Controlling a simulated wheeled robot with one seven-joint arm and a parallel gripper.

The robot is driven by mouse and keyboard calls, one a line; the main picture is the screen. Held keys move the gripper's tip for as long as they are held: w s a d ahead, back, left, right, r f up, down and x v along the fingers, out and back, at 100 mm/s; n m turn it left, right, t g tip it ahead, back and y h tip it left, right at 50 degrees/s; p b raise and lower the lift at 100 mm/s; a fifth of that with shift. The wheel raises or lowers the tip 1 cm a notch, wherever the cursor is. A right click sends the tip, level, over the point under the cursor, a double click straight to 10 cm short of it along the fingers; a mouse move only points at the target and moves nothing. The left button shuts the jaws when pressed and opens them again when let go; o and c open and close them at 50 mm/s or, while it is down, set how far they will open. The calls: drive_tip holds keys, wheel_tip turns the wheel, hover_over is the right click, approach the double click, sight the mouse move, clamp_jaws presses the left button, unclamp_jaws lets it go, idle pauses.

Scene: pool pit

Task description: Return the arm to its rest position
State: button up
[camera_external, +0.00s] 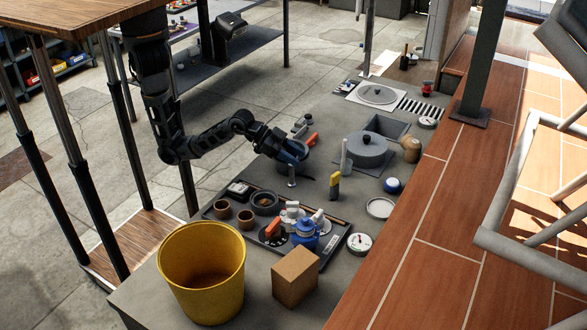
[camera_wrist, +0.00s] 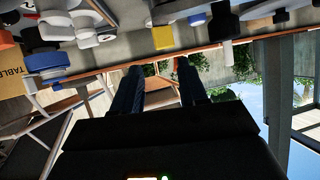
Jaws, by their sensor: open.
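My gripper (camera_external: 293,155) is above the grey counter, at the end of my black arm, which reaches out from the left. Nothing is held between the fingers. The wrist picture looks upside down, with the counter's items along its top.
A yellow bucket (camera_external: 203,265) and a cardboard box (camera_external: 296,275) stand at the counter's front. A grey lidded pot (camera_external: 368,158) and a yellow-and-grey upright item (camera_external: 334,187) are right of my gripper. A wooden table (camera_external: 50,18) is at upper left.

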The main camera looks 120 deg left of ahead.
drive_tip(key=s+f+m+p, duration=0.15)
drive_tip(key=s+f, duration=0.25)
drive_tip(key=s, duration=0.6)
drive_tip(key=s+d+r+p, duration=0.1)
drive_tip(key=s+d, duration=0.3)
drive_tip(key=s, duration=0.4)
drive_tip(key=s+d+r+t+h, duration=0.1)
drive_tip(key=s+d, duration=0.3)
drive_tip(key=s, duration=0.4)
drive_tip(key=s+d+r+t+h+p, duration=0.1)
drive_tip(key=s+d+r, duration=0.1)
drive_tip(key=s+d, duration=0.3)
drive_tip(key=v, duration=0.3)
drive_tip(key=shift+s+p, duration=0.3)
drive_tip(key=shift+s, duration=0.05)
